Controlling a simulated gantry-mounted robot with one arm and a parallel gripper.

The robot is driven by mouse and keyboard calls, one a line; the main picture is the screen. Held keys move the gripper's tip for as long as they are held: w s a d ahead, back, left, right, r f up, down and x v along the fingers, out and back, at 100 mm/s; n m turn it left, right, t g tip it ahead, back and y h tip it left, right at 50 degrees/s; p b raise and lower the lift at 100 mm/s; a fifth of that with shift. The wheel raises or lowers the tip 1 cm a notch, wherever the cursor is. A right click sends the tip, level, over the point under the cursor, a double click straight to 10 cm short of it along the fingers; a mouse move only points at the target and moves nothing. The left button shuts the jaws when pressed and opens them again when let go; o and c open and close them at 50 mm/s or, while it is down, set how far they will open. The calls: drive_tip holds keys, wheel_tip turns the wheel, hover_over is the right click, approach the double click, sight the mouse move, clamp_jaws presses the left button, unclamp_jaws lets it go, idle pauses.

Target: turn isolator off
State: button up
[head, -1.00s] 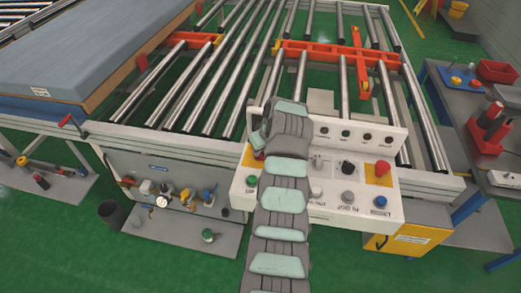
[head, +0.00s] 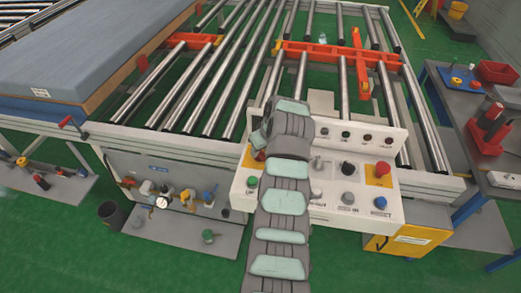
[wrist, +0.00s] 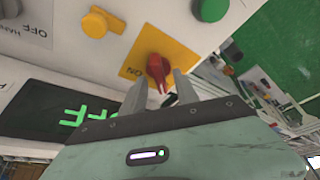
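The isolator is a red rotary handle (wrist: 157,70) on a yellow plate (wrist: 180,48), seen in the wrist view on a pale panel. Part of an "ON" label shows beside it on the plate. My gripper (wrist: 160,82) is at the handle, with its two grey fingers apart and the lower end of the handle between or just beyond their tips. I cannot tell whether they touch it. In the head view my arm (head: 288,125) reaches over the left part of the white control console (head: 330,210) and hides the fingertips and most of the isolator's area.
The console also carries a red mushroom button (head: 382,168) and a blue button (head: 380,202). A roller conveyor (head: 330,60) stands behind.

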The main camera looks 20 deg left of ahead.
drive_tip(key=v, duration=0.9)
drive_tip(key=shift+d+r, duration=0.15)
drive_tip(key=shift+r, duration=0.2)
